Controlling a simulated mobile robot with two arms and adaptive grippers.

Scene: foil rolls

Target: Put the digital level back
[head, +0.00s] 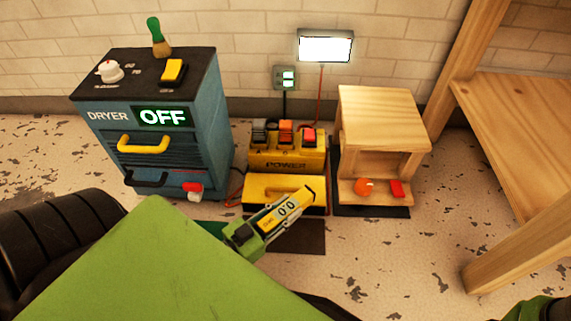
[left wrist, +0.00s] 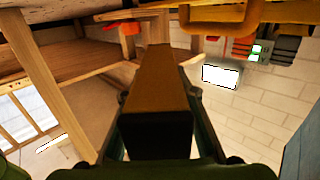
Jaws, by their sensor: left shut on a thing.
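The digital level (head: 284,207) is a yellow block with a display reading 0.0. My left gripper (head: 272,226) is shut on it and holds it tilted, its far end up and to the right, in front of the yellow power box. In the left wrist view the level (left wrist: 157,95) is a brown-lit block between both fingers, pointing away from the camera. A dark mat (head: 298,240) shows partly below and behind the level in the head view; the level's height above it is hard to tell. My right gripper is not in view.
The blue dryer (head: 158,175) stands at left, reading OFF. The yellow power box (head: 286,160) with switches is in the middle. A wooden box (head: 380,125) with an orange knob stands to its right. A wooden bench (head: 515,125) is at far right. The floor between is clear.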

